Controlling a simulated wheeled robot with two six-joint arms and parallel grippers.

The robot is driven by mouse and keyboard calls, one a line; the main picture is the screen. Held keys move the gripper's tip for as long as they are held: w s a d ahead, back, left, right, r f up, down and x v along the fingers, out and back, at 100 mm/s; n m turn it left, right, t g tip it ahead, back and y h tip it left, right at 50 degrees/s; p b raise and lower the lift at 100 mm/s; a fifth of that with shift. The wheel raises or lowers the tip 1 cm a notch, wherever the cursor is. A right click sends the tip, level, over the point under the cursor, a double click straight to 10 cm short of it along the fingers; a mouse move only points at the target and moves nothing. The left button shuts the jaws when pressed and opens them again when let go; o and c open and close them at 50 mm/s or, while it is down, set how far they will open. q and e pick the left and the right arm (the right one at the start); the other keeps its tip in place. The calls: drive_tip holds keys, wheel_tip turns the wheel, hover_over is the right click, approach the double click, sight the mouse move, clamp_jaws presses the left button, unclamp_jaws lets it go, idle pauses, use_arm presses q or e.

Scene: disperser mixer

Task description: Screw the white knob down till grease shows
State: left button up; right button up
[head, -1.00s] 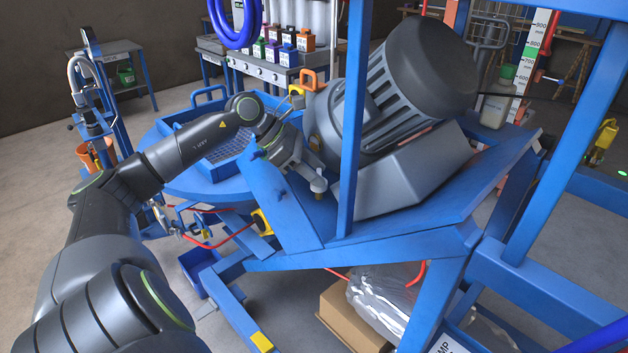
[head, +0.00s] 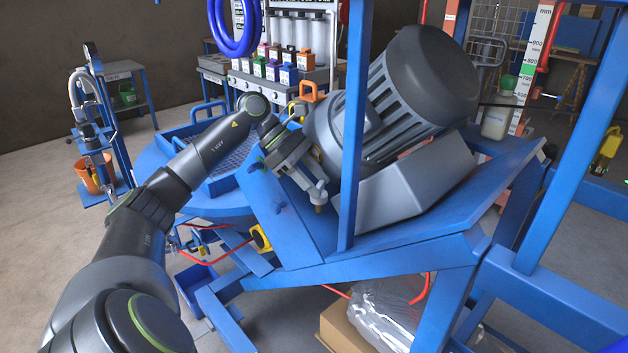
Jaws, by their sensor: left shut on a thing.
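My left gripper (head: 314,190) reaches in from the left to the lower front of the big grey motor (head: 415,85), above the blue sloping frame plate (head: 285,215). Its fingers point down and are shut on the white knob, which is mostly hidden by them. A small brass-coloured fitting (head: 319,208) shows just under the fingertips. I cannot make out any grease there. My right gripper is not in view.
A blue upright post (head: 352,130) stands close to the right of my left gripper. Behind my forearm is a round blue table (head: 170,170) with a mesh tray. A red hose (head: 225,252) hangs below. Open floor lies at left.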

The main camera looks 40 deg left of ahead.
use_arm(q)
drive_tip(key=o, duration=1)
